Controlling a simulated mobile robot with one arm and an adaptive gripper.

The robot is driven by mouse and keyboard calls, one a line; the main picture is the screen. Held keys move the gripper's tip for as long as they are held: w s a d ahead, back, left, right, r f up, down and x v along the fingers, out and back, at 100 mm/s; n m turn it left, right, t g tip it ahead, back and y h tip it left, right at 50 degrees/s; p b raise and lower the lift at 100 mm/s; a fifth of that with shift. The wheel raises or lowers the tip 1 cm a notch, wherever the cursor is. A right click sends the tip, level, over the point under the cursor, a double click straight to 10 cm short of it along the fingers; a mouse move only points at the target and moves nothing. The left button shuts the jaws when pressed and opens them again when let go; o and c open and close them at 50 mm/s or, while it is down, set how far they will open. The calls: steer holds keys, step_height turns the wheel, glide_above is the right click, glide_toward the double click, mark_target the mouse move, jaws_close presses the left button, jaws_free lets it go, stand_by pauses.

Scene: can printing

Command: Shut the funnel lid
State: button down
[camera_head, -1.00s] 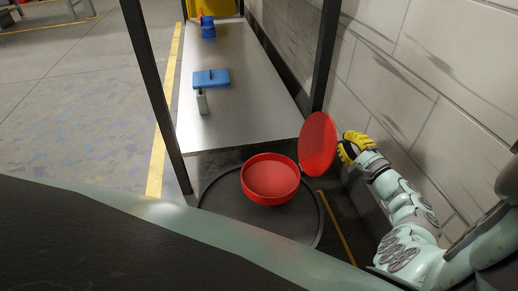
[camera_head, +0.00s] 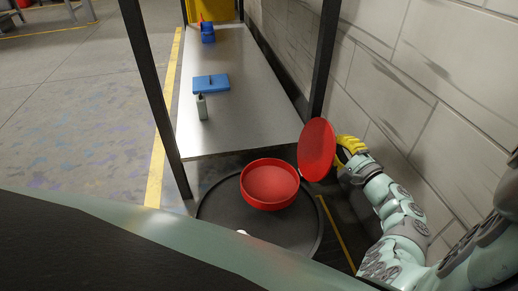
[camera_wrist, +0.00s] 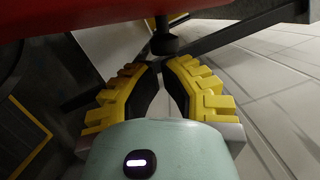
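The round red lid (camera_head: 317,149) stands tilted up on edge at the right side of the open red funnel (camera_head: 270,184). The funnel's inside is visible from above. My gripper (camera_head: 340,150) is just right of the lid, on its outer face, close to it; I cannot tell if they touch. In the wrist view the lid (camera_wrist: 60,18) fills the top edge, and my yellow fingers (camera_wrist: 163,66) curve together with their tips nearly meeting and nothing between them. A dark knob (camera_wrist: 164,44) shows just beyond the tips.
A round black platform (camera_head: 225,215) surrounds the funnel. A metal table (camera_head: 240,115) behind it holds a blue box (camera_head: 211,83), a small bottle (camera_head: 202,107) and another blue item (camera_head: 207,33). Dark posts flank the table. A block wall (camera_head: 430,90) bounds the right side.

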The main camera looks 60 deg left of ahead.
steer(key=shift+s+a+r+n, duration=0.1)
steer(key=shift+s+r+n, duration=0.15)
steer(key=shift+s+n, duration=0.05)
